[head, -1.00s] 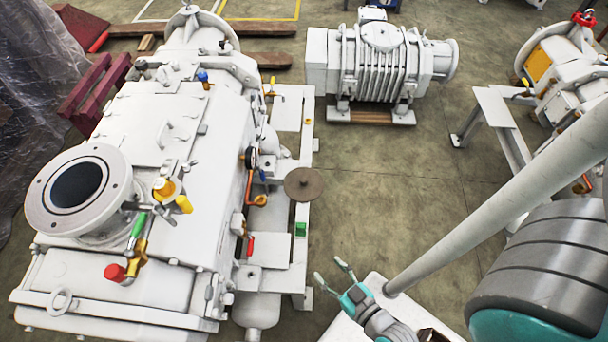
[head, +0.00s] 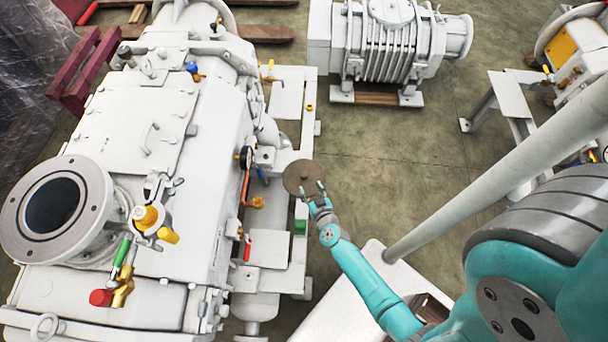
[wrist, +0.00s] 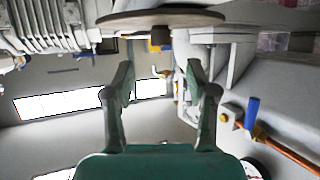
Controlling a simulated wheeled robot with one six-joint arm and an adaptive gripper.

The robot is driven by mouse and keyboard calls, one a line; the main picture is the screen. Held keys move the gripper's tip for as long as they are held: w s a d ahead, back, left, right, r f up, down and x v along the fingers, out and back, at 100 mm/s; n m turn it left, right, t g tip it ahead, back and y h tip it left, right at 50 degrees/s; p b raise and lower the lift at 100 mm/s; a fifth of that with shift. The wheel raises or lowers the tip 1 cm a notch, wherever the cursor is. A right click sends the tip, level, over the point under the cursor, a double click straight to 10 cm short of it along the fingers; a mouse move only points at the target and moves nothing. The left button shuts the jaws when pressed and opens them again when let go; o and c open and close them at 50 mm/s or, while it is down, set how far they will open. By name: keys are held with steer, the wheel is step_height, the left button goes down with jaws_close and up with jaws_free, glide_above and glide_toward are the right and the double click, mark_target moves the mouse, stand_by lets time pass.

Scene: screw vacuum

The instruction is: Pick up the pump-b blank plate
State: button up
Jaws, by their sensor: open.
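The blank plate looks to be the brown round disc (head: 299,172) at the right flank of the large white pump (head: 140,140) in the head view. In the wrist view the disc (wrist: 120,19) shows almost edge-on across the top, with a short dark stub (wrist: 160,36) pointing toward my gripper. My gripper (head: 311,190) is open and empty at the disc's near right edge in the head view. In the wrist view my gripper's fingers (wrist: 160,75) are spread, with the stub beyond their tips, in line with the gap. What supports the disc is hidden.
A ribbed white pump (head: 385,60) stands behind on a wooden pallet. A white stand (head: 510,110) is at right. Bare floor (head: 400,180) lies between.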

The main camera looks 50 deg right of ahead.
mark_target(305, 176)
steer(key=shift+x, duration=4.55)
steer(key=shift+r, duration=0.1)
jaws_close()
